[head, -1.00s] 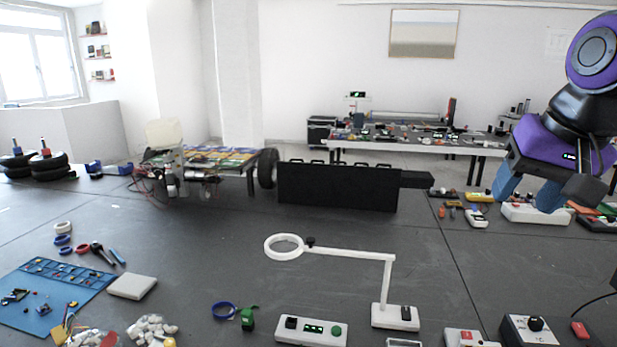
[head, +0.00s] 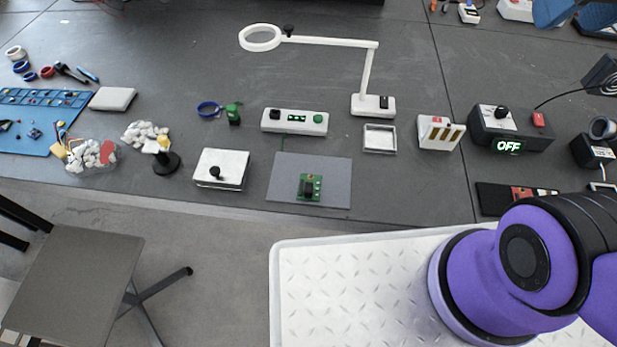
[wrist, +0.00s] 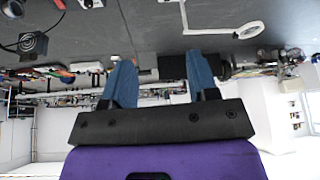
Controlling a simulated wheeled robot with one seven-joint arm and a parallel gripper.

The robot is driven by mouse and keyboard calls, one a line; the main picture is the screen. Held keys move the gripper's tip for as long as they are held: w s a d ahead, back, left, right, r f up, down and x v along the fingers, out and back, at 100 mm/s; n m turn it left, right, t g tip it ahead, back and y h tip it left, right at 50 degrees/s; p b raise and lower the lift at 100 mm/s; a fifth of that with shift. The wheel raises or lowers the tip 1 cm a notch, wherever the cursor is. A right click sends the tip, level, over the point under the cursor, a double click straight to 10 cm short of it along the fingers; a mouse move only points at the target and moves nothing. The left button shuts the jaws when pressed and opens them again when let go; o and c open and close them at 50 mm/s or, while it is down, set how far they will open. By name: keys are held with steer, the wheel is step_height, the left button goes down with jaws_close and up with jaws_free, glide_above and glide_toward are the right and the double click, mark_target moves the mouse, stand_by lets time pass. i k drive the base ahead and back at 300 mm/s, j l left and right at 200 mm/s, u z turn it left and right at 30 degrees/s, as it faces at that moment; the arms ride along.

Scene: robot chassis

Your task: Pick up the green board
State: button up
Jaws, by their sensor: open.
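The green board (head: 309,187) is a small square circuit board with dark parts on it. It lies on a grey mat (head: 283,180) near the front edge of the table in the head view. My gripper (wrist: 157,82) shows in the wrist view with its two blue fingers apart and nothing between them. It is well away from the board, and the board cannot be made out in the wrist view. In the head view only a blue piece at the top right edge may belong to the gripper.
A white box with a black knob (head: 221,169) stands left of the mat. Behind it are a white control box (head: 295,122), a small tray (head: 380,138) and a magnifier lamp (head: 372,105). A chair (head: 72,270) stands at the front left.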

mark_target(310, 187)
steer(key=k+l+z, duration=0.1)
steer(key=z, duration=1.75)
steer(key=k+u, duration=0.1)
steer(key=u, duration=2.35)
steer(key=j+z, duration=0.45)
steer(key=k+j+z, duration=0.15)
steer(key=z, duration=0.3)
